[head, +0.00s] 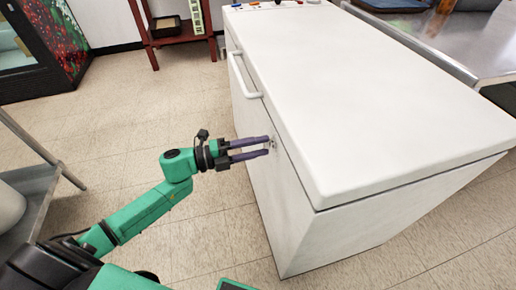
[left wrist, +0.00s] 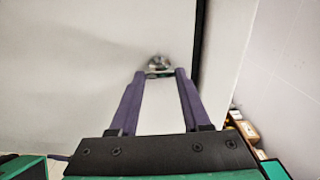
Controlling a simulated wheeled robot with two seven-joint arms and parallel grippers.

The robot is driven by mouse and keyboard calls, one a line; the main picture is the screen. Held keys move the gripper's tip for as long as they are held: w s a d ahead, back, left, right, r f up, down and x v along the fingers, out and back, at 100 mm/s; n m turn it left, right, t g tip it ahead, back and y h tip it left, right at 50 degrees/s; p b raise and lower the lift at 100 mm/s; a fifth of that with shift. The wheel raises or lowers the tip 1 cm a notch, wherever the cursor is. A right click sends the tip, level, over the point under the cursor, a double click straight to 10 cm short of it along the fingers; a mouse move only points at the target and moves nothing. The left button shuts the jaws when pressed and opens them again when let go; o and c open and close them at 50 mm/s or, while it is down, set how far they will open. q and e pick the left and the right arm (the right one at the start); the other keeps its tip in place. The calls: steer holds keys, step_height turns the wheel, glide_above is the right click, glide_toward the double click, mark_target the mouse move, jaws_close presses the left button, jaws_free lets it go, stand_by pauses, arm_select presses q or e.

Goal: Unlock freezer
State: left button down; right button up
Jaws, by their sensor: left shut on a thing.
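The white chest freezer (head: 350,95) stands at the centre right of the head view with its lid down. A small metal lock piece (left wrist: 158,63) sits on its front face, just below the lid seam. My left gripper (head: 270,145) reaches the front face from the left, with its two purple fingers on either side of this piece. In the left wrist view the fingertips (left wrist: 161,73) are shut on the metal piece. Whether it is a key or part of the lock is too small to tell. My right gripper is not in view.
A white handle (head: 238,75) sticks out from the freezer front, beyond my gripper. Small coloured items lie at the lid's far end. A steel table (head: 440,40) stands at the right, and a grey shelf (head: 35,190) at the left. The tiled floor between is clear.

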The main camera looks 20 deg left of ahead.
arm_select(q)
steer(key=shift+f+m, duration=0.1)
steer(key=shift+m, duration=0.3)
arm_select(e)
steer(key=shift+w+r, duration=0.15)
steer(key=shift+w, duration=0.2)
arm_select(q)
steer(key=shift+c, duration=1.8)
jaws_free()
steer(key=v, duration=1.4)
steer(key=shift+s+a+p, duration=0.2)
steer(key=shift+a+p, duration=0.1)
steer(key=shift+p, duration=0.05)
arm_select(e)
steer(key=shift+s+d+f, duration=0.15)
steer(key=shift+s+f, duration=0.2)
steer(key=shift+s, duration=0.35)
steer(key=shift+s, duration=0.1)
